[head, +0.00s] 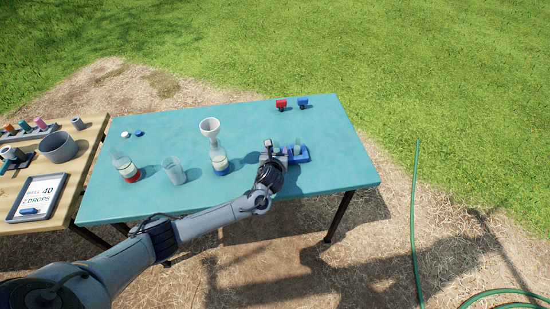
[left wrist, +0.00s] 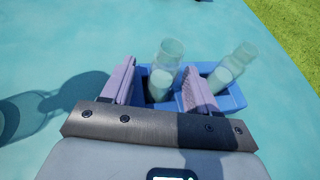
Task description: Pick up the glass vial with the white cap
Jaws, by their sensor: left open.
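Two clear glass vials stand in a blue rack (left wrist: 237,98) in the left wrist view. The left vial (left wrist: 166,63) leans a little and the right vial (left wrist: 240,60) stands in the other compartment. I see no white cap on either one. My left gripper (left wrist: 160,80) is open, its fingers on either side of the left vial; I cannot tell whether they touch it. In the head view the gripper (head: 272,150) is at the blue rack (head: 301,155) and hides part of it. A small white cap-like piece (head: 125,134) lies at the table's left. My right gripper is out of view.
On the teal table (head: 250,120) are a red-based bottle (head: 124,166), a clear cup (head: 174,171), and a blue-based bottle (head: 219,160) with a white funnel (head: 209,127). A wooden table (head: 85,147) adjoins left.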

